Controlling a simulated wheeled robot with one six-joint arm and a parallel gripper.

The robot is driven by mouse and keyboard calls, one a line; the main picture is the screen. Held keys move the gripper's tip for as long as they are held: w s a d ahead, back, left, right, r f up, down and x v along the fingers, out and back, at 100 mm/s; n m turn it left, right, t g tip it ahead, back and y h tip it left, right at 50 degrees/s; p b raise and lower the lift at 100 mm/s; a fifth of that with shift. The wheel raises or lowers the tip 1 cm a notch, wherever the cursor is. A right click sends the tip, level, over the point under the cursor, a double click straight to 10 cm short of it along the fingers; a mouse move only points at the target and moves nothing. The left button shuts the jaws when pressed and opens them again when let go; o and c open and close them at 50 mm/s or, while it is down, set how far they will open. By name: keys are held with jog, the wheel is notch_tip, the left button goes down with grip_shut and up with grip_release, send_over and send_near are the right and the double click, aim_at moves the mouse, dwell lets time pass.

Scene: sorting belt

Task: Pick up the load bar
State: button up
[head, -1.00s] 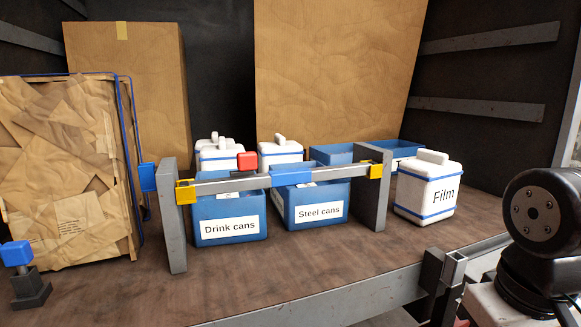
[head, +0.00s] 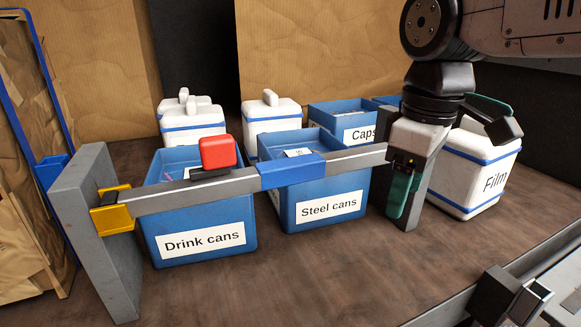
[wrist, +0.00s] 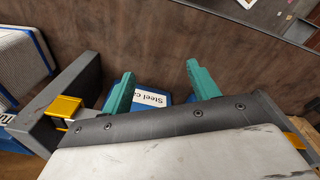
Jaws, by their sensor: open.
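The load bar (head: 225,187) is a grey bar with a blue middle sleeve (head: 291,170). It spans between two upright grey posts in front of the blue bins. A red block (head: 218,153) stands on its left half. Its left end sits in a yellow holder (head: 112,212). My gripper (head: 408,180) hides the right end and much of the right post. In the wrist view my gripper (wrist: 160,68) is open, its teal fingers apart with nothing seen held. Yellow holders (wrist: 63,108) show at both sides there; my gripper's body hides the bar between them.
Blue bins marked Drink cans (head: 203,240) and Steel cans (head: 329,207) stand behind the bar. White canisters (head: 270,118) and a Caps bin (head: 358,132) are farther back. A Film canister (head: 475,165) stands right beside my gripper. The brown floor (head: 290,285) in front is clear.

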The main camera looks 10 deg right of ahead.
jog(key=w+a+r+n, duration=0.5)
jog(key=w+a+n, duration=0.1)
jog(key=w+a, duration=0.1)
notch_tip(320, 180, up, 2)
jog(key=n, duration=0.7)
send_over(290, 161)
jog(key=shift+w+d+r+g, duration=0.15)
jog(key=shift+w+g, duration=0.1)
jog(key=shift+g, duration=0.15)
jog(key=shift+f, duration=0.35)
jog(key=f, duration=0.6)
jog(key=shift+s+f, duration=0.2)
jog(key=shift+f, duration=0.15)
grip_shut()
